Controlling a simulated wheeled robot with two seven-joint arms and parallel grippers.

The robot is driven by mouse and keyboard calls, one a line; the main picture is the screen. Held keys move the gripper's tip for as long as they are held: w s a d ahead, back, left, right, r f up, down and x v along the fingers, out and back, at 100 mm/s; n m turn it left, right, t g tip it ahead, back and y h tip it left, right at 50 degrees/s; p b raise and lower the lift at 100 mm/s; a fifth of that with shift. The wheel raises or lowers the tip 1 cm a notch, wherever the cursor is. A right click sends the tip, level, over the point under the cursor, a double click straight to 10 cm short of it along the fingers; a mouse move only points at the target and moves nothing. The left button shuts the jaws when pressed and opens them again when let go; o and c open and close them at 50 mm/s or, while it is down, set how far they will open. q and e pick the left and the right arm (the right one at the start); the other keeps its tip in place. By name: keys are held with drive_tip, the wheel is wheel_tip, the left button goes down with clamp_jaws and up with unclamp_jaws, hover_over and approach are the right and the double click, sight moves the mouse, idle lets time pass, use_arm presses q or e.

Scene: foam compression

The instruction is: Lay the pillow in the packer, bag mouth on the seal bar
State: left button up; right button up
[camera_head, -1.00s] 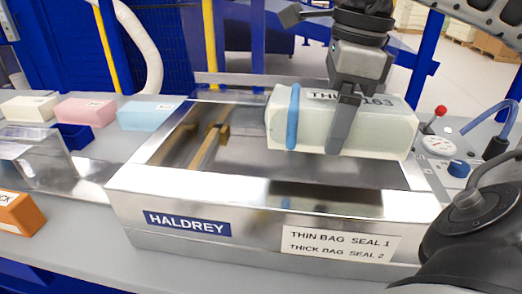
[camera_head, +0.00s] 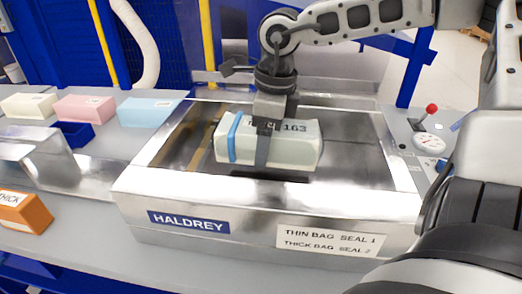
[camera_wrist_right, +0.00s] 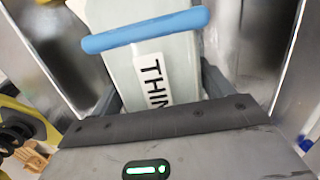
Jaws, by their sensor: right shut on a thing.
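The pale green pillow block (camera_head: 290,150) in its bag bears a printed label with 163 and a blue band (camera_head: 232,138) near its left end. My right gripper (camera_head: 264,148) is shut across its middle and holds it over the packer's open chamber. A dark shadow lies just under it; I cannot tell whether it touches the floor. In the right wrist view the pillow (camera_wrist_right: 182,60) sits between the fingers, its label reading THIN. The steel packer (camera_head: 255,210) is marked HALDREY. Its brass-coloured seal bar (camera_head: 203,146) lies left of the pillow, partly hidden. My left gripper is not in view.
A sign (camera_head: 327,241) on the packer front reads thin bag seal 1, thick bag seal 2. A gauge (camera_head: 428,143) and red-knobbed lever (camera_head: 431,109) stand at right. Cream, pink (camera_head: 84,108) and blue (camera_head: 148,112) blocks and an orange THICK box (camera_head: 24,213) are at left.

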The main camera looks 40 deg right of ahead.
drive_tip(key=shift+w+f, duration=0.4)
drive_tip(key=shift+f, duration=0.05)
wheel_tip(320, 180, down, 4)
drive_tip(key=shift+w+r, duration=0.15)
drive_tip(key=shift+r, duration=0.1)
drive_tip(key=shift+f, duration=0.2)
drive_tip(key=o, duration=0.9)
drive_tip(key=shift+r, duration=0.7)
drive_tip(key=r, duration=0.7)
drive_tip(key=s+r, duration=0.1)
drive_tip(key=r, duration=0.3)
drive_tip(key=shift+s+d, duration=0.1)
drive_tip(key=shift+d, duration=0.3)
